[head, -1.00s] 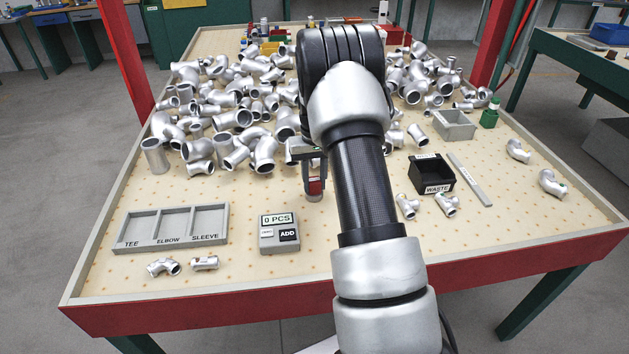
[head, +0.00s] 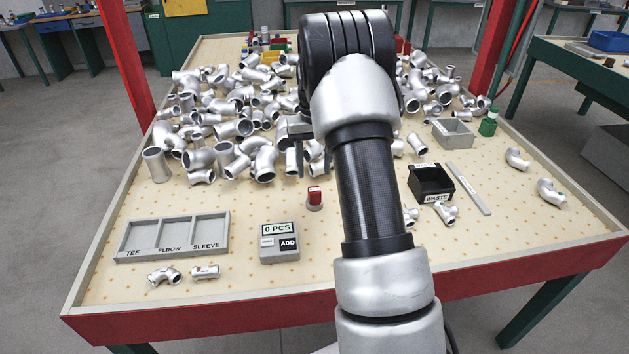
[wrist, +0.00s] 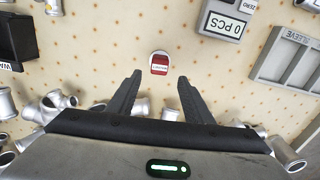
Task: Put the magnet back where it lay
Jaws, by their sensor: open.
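The magnet (head: 314,198), a small red-capped piece on a silver base, stands upright on the pegboard table, behind and right of the counter box. It also shows in the wrist view (wrist: 159,64), with a small label on its red part. My gripper (head: 308,172) is above and behind it, partly hidden by my arm in the head view. In the wrist view my gripper (wrist: 156,78) has its two dark fingers spread apart with nothing between them, and the magnet lies beyond the tips, apart from them.
The counter box (head: 279,256) reads "0 PCS". A three-part tray (head: 122,256) marked TEE, ELBOW, SLEEVE stands at left. A black WASTE bin (head: 431,195), a grey bin (head: 455,144) and a flat strip (head: 469,188) are right. Pipe fittings (head: 233,128) are heaped behind.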

